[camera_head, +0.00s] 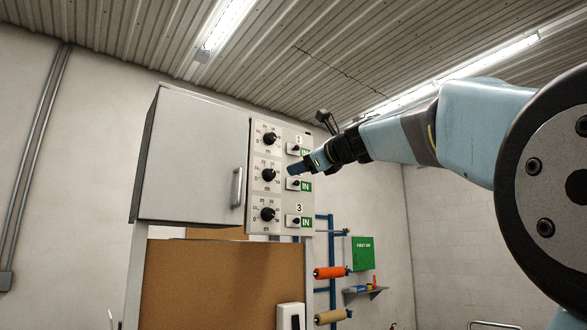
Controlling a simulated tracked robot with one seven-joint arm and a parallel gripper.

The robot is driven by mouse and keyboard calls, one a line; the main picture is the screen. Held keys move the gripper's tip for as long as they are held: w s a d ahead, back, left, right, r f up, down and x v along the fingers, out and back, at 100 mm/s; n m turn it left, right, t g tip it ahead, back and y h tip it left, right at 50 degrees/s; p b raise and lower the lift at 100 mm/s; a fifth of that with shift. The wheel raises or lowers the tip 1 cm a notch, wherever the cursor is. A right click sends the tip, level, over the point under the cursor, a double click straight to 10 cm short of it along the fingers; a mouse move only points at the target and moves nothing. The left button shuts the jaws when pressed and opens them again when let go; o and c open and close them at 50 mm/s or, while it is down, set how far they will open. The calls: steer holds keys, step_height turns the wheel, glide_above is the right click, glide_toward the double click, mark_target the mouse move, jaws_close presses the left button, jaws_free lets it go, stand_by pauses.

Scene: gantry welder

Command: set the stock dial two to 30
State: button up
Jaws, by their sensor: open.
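The control panel (282,237) on the grey cabinet carries three black dials in a column, each ringed by small scale marks. Stock dial two (268,174) is the middle one. Its pointer seems to lean to the upper right, but the exact reading is too small to tell. Dial one (269,139) is above it and dial three (267,214) below. My gripper (294,168) is open, just right of dial two in the picture, in front of the row-two label, which it hides. Whether it touches the panel I cannot tell.
Beside the dials are switches with green IN labels; the row-two switch (293,184) is just below my gripper. The cabinet door (195,155) has a protruding handle (237,188). A blue rack (332,255) with an orange roll (330,272) stands behind, near a green first-aid box (362,253).

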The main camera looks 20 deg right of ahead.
mark_target(272, 174)
steer(key=w+a+n, duration=0.1)
steer(key=w+n, duration=0.3)
steer(key=n, duration=0.3)
steer(key=w+a+n, duration=0.2)
steer(key=w+n, duration=0.2)
steer(key=n, duration=0.3)
steer(key=w+a+n, duration=0.1)
steer(key=w+n, duration=0.4)
steer(key=n, duration=0.2)
steer(key=shift+a+r, duration=0.15)
steer(key=shift+a, duration=0.05)
steer(key=shift+c, duration=0.2)
steer(key=c, duration=1)
steer(key=shift+n, duration=0.3)
steer(key=o, duration=1)
steer(key=shift+o, duration=0.2)
